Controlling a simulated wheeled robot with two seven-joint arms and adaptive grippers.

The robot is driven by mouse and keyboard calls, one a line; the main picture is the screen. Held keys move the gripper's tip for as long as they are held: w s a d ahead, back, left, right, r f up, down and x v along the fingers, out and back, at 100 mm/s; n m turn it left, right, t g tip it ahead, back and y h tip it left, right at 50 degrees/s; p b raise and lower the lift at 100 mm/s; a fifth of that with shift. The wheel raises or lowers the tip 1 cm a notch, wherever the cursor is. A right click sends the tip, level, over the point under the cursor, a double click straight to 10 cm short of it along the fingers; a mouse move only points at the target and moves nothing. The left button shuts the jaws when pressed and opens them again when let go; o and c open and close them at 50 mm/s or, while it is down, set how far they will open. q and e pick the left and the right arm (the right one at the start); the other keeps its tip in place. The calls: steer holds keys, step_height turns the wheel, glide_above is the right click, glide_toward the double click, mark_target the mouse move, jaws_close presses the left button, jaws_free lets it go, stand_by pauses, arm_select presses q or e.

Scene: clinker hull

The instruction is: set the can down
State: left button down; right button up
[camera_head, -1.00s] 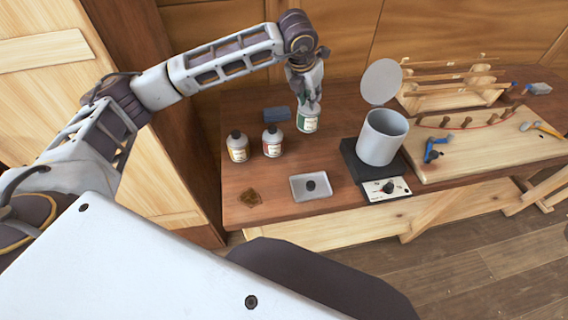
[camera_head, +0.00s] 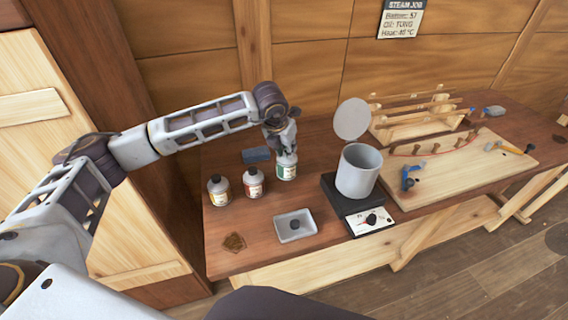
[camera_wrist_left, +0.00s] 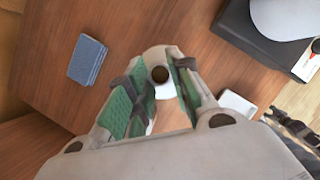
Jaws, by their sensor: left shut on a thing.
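The can with a green label (camera_head: 287,170) is upright at the back left part of the bench. My left gripper (camera_head: 284,148) comes down on it from above and is shut around its top. In the left wrist view the can's pale top with a dark round cap (camera_wrist_left: 160,74) shows between the fingers (camera_wrist_left: 152,92). I cannot tell whether the can's base touches the bench. Two similar cans stand to its left, one with a red label (camera_head: 253,184) and one with a yellow label (camera_head: 219,191). My right gripper is not in view.
A blue block (camera_head: 257,155) lies behind the cans. A grey tray (camera_head: 280,238) with a dark knob-like thing is in front. An open pot (camera_head: 359,171) stands on a dark heater (camera_head: 332,201) to the right. A brown stain (camera_head: 234,242) marks the bench. A steam job sign (camera_head: 401,18) hangs behind.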

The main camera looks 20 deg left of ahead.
mark_target(285, 158)
arm_select(q)
steer(key=shift+f, duration=0.65)
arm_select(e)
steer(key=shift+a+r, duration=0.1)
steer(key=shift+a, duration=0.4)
arm_select(q)
steer(key=shift+f, duration=0.1)
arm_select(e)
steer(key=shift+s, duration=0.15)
arm_select(q)
steer(key=shift+f+p, duration=0.35)
steer(key=shift+f, duration=1.45)
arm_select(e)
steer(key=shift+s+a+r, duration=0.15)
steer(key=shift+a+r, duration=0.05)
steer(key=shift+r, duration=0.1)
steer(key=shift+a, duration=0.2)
arm_select(q)
steer(key=shift+f, duration=0.15)
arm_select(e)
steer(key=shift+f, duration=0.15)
